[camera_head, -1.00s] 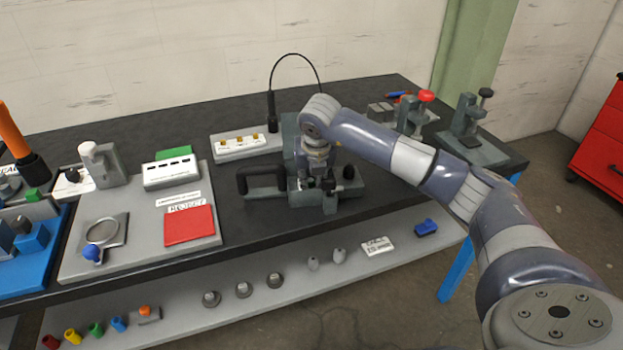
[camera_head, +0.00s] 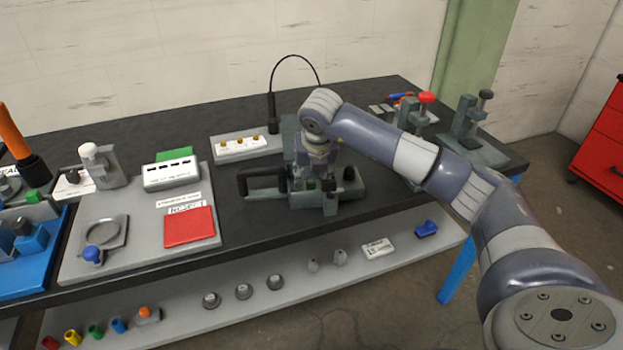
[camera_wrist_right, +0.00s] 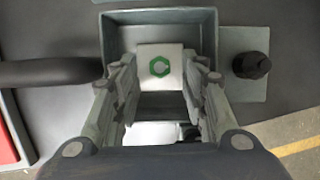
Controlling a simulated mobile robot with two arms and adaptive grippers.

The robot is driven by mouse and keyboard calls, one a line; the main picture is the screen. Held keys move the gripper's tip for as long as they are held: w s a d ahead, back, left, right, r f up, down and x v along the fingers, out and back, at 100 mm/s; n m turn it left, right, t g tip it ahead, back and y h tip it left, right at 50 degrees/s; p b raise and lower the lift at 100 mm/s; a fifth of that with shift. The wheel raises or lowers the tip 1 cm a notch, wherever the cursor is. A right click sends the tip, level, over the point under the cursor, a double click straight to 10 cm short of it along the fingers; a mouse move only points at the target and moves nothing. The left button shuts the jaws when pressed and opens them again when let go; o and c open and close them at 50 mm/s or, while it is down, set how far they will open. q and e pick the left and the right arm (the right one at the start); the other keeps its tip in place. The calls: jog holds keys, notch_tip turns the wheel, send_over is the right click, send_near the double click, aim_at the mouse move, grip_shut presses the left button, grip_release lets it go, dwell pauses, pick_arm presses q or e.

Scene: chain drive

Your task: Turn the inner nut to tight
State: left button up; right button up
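My right gripper (camera_head: 320,176) points down over the grey fixture (camera_head: 352,190) at the middle of the bench. In the right wrist view, the fingers of the right gripper (camera_wrist_right: 158,78) stand apart on either side of a white square pad with a green hexagon mark (camera_wrist_right: 160,68). The pad lies inside the rim of a grey, open-topped box (camera_wrist_right: 208,28). I see nothing held between the fingers. I cannot make out the inner nut; the gripper and wrist cover the middle of the fixture. My left gripper is not in view.
A black handle (camera_head: 262,181) sticks out left of the fixture and a black knob (camera_head: 349,173) stands on its right. A black cable arches behind it. A red pad (camera_head: 189,227) lies on a grey board at left. Clamps with knobs (camera_head: 425,98) stand at back right.

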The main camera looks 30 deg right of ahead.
jog(key=v, duration=1)
jog(key=shift+r, duration=0.2)
jog(key=shift+s+a, duration=0.1)
jog(key=shift+s, duration=0.05)
